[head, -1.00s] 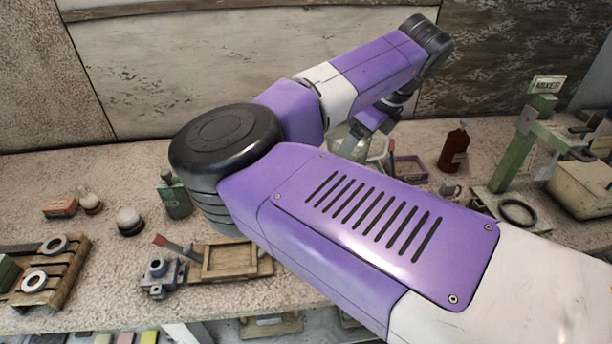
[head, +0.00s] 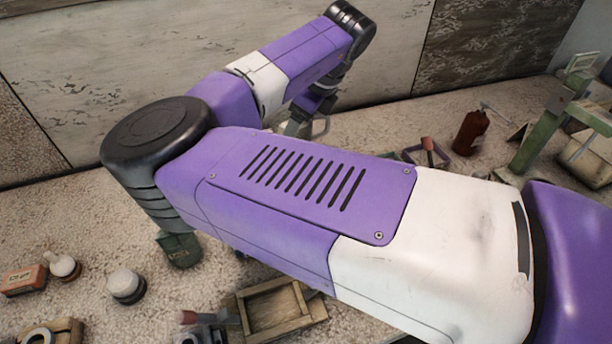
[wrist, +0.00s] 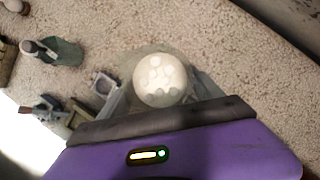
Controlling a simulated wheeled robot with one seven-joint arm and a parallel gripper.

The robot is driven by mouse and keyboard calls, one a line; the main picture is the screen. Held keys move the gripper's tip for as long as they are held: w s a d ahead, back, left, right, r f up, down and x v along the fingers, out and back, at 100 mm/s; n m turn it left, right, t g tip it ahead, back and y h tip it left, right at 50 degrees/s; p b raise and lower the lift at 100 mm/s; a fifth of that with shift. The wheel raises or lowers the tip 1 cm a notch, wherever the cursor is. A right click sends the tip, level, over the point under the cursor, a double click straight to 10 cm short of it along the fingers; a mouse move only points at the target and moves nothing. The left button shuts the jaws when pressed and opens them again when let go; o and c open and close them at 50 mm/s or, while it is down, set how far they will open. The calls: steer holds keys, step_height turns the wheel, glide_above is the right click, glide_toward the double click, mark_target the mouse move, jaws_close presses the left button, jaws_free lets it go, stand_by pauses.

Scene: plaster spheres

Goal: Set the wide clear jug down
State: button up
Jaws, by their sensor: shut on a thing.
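The wide clear jug (wrist: 132,66) is between the two fingers of my gripper (wrist: 160,86) in the wrist view, seen from above. Pale round lumps fill its middle. My gripper is shut on the jug. In the head view, a small part of the jug (head: 321,127) shows beside my gripper (head: 298,124), and my arm hides the rest. I cannot tell whether the jug's base touches the bench.
The speckled bench (head: 400,115) is bare behind the jug. A green container (head: 178,250), white-topped knobs (head: 124,284) and a wooden tray (head: 272,308) stand nearer. A brown bottle (head: 470,132), a purple-edged tray (head: 436,158) and a green stand (head: 545,125) are at right.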

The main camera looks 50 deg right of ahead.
step_height(320, 180, down, 16)
steer(key=shift+r+p, duration=0.2)
steer(key=shift+p, duration=0.4)
steer(key=shift+f, duration=0.2)
steer(key=o, duration=2)
steer(key=shift+r, duration=0.1)
